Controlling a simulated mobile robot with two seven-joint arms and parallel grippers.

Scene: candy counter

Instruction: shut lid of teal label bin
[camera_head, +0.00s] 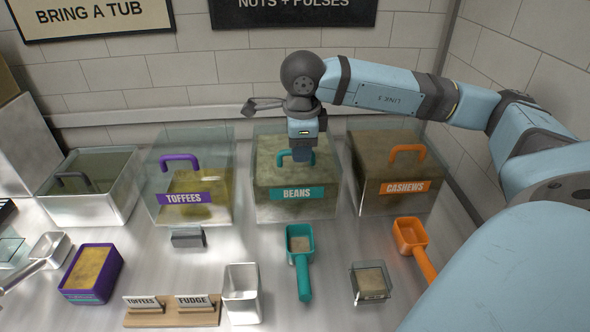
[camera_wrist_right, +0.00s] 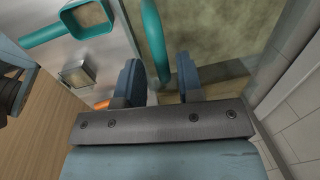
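The clear bin with the teal BEANS label (camera_head: 297,194) stands in the row at the back of the counter. Its teal lid handle (camera_head: 283,158) is partly hidden by my right gripper (camera_head: 303,154), which comes down over it from above. In the right wrist view the teal handle (camera_wrist_right: 154,40) runs between the two separated fingers of my right gripper (camera_wrist_right: 159,78). Gaps show beside the handle, so the fingers look open around it, not closed on it. Whether the clear lid lies flat or is slightly raised is hard to tell. My left gripper is not in view.
The purple TOFFEES bin (camera_head: 184,199) stands left of it and the orange CASHEWS bin (camera_head: 404,187) right, both close. In front lie a teal scoop (camera_head: 303,280), an orange scoop (camera_head: 424,262), a small clear tub (camera_head: 371,283) and a white metal container (camera_head: 241,295).

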